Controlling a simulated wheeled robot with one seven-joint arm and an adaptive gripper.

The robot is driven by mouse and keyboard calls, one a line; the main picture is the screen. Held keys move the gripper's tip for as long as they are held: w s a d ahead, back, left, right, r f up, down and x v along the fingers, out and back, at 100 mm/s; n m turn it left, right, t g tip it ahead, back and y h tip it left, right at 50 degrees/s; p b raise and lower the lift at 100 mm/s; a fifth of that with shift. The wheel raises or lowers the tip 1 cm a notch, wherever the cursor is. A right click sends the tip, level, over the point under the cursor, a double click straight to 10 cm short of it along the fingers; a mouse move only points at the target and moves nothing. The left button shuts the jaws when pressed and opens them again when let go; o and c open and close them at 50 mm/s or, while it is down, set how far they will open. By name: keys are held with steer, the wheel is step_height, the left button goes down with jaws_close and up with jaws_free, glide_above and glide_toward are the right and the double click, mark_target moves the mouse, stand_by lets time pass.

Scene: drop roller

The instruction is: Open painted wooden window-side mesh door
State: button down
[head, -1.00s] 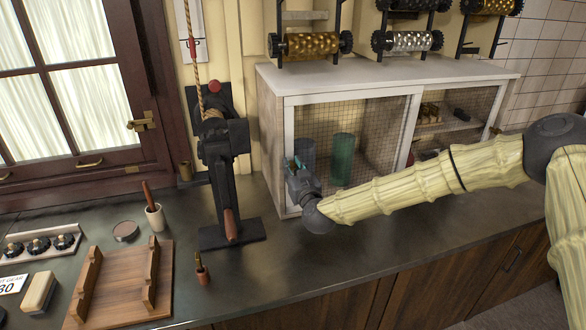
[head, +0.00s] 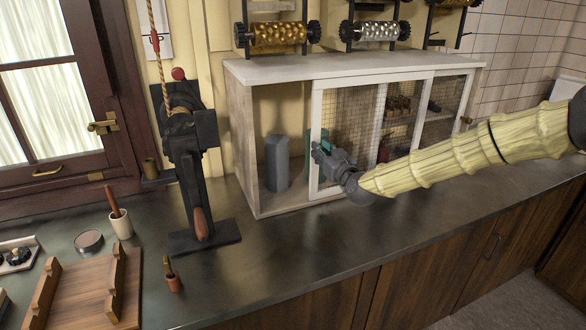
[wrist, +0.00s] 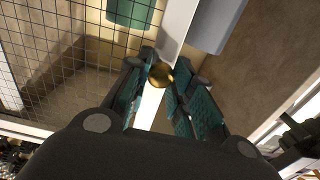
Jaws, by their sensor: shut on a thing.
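The window-side mesh door (head: 315,105) has a white painted frame and wire mesh. It stands slid to the right in the cabinet (head: 240,140), leaving an open gap at the cabinet's left end. My gripper (head: 320,152) is at the door's left upright. In the wrist view the small round brass knob (wrist: 160,75) sits between the fingers of my gripper (wrist: 161,82), which are shut on it. The door's white upright (wrist: 178,35) and mesh (wrist: 60,45) also show there. The door's lower left part is partly hidden by my gripper in the head view.
A grey cylinder (head: 277,162) stands inside the uncovered left bay. A green container (wrist: 130,12) is behind the mesh. A black lever press (head: 192,150) stands left of the cabinet. The counter (head: 320,245) before the cabinet is clear. Embossed rollers (head: 280,35) stand on top.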

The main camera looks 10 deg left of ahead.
steer(key=w+d+b, duration=0.1)
steer(key=w+d, duration=0.1)
steer(key=d, duration=0.2)
steer(key=w+d+b, duration=0.2)
steer(key=w+d, duration=0.1)
steer(key=d, duration=0.2)
steer(key=w+d+b, duration=0.2)
steer(key=w+d, duration=0.1)
steer(key=d, duration=0.1)
steer(key=shift+d+r, duration=0.1)
steer(key=shift+d, duration=0.25)
steer(key=c, duration=1.2)
jaws_free()
steer(key=shift+c, duration=0.2)
glide_toward(358, 138)
steer(key=v, duration=0.5)
steer(key=shift+s+d, duration=0.25)
steer(key=shift+s, duration=0.05)
